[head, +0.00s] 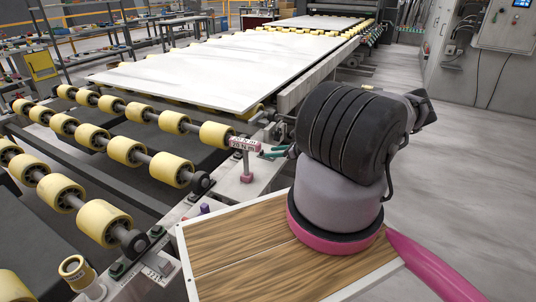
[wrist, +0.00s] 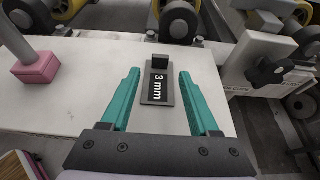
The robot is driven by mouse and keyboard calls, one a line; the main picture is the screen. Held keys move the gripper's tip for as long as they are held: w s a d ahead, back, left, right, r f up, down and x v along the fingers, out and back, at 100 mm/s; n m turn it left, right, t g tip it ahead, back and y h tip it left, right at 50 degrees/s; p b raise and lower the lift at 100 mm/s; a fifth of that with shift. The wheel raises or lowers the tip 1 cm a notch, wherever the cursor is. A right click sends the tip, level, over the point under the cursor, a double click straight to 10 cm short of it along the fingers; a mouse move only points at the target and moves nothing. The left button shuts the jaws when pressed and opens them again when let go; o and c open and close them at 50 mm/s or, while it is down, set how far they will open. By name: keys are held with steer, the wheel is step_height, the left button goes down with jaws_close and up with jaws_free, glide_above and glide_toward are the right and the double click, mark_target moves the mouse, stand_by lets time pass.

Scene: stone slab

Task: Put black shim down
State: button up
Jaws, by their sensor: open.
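The black shim (wrist: 157,98), marked "3 mm", lies flat on a pale ledge (wrist: 100,60) in the wrist view. It has a small raised black block at its far end. My gripper (wrist: 159,75) has its two teal fingers spread, one on each side of the shim, with a visible gap on both sides. In the head view the fingertips of my gripper (head: 277,152) show just left of my dark arm. The shim cannot be made out there.
A pink-based post (wrist: 36,66) stands on the ledge to the left; its pink labelled head (head: 243,143) shows in the head view. Yellow rollers (head: 125,150) line the conveyor, with a white stone slab (head: 220,65) on it. A wood-topped surface (head: 235,245) is nearest me.

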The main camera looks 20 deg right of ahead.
steer(key=v, duration=0.8)
steer(key=s+a+r+n+g+h, duration=0.25)
steer(key=a+r+n, duration=0.3)
steer(key=r, duration=0.65)
steer(key=s+a+r+n+g+h, duration=0.1)
steer(key=s+a+r+n+g, duration=0.3)
steer(key=r, duration=0.9)
steer(key=a+r+n+g+h, duration=0.1)
steer(key=a+r+n, duration=0.6)
steer(key=r, duration=0.5)
steer(key=s+a+r+n+t+h, duration=0.1)
steer(key=s+a+r+n, duration=0.3)
steer(key=s+r, duration=0.5)
steer(key=s+a+r+n+t, duration=0.3)
steer(key=s+r, duration=0.6)
steer(key=s, duration=0.4)
steer(key=shift+a+r+n+h, duration=0.35)
steer(key=shift+a, duration=0.35)
